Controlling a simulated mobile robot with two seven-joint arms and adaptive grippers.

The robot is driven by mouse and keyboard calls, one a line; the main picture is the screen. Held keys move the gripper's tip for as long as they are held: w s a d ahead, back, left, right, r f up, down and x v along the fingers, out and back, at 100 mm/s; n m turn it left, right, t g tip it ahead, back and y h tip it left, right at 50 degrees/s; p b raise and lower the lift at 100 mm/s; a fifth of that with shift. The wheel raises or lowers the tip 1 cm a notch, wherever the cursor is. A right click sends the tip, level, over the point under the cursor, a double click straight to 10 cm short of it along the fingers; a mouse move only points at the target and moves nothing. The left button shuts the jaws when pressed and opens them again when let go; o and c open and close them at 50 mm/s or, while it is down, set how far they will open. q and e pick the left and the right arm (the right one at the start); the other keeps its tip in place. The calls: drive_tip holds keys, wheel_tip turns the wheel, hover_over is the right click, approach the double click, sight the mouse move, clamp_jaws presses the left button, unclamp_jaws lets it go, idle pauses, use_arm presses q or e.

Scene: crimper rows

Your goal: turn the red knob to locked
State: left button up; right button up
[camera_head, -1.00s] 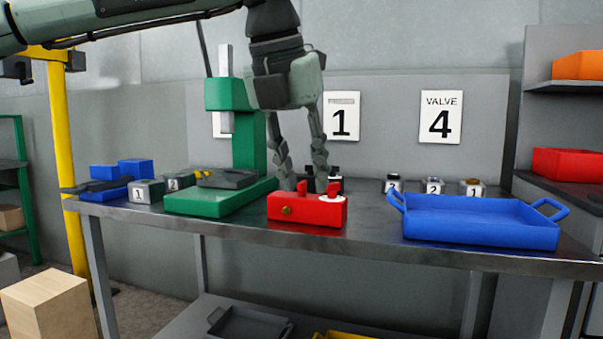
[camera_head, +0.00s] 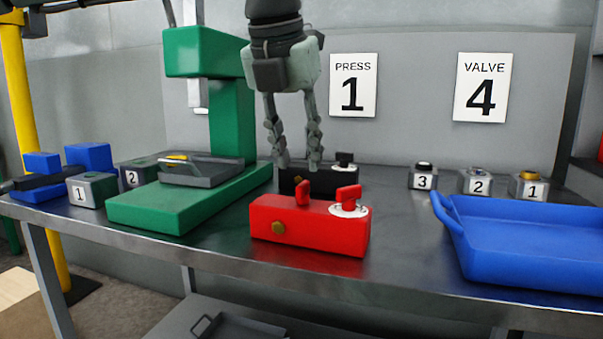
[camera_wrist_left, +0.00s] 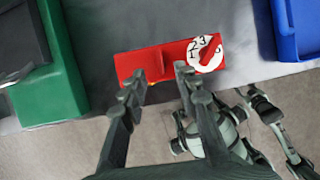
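A red box (camera_head: 308,232) stands on the workbench with a brass-coloured disc on its front. On its top right, a red knob (camera_head: 348,195) sits on a white dial; in the left wrist view the dial (camera_wrist_left: 204,52) carries figures and the knob lies slantwise across it. A second, smaller red upright piece (camera_head: 303,187) stands on the box's top left. My left gripper (camera_head: 298,165) points down, open and empty, its fingertips above the box and left of the dial. The left wrist view shows its fingers (camera_wrist_left: 158,76) apart at the box's near edge, hiding part of it.
A green press (camera_head: 190,200) stands left of the box, and a blue tray (camera_head: 540,240) to the right. A black block (camera_head: 345,178) is behind. Several small numbered blocks (camera_head: 423,176) stand on the bench (camera_head: 405,265). Bare bench lies between box and tray.

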sight(303, 183)
use_arm(q)
drive_tip(key=x, duration=0.5)
drive_tip(key=shift+r, duration=0.1)
drive_tip(key=shift+c, duration=0.2)
clamp_jaws()
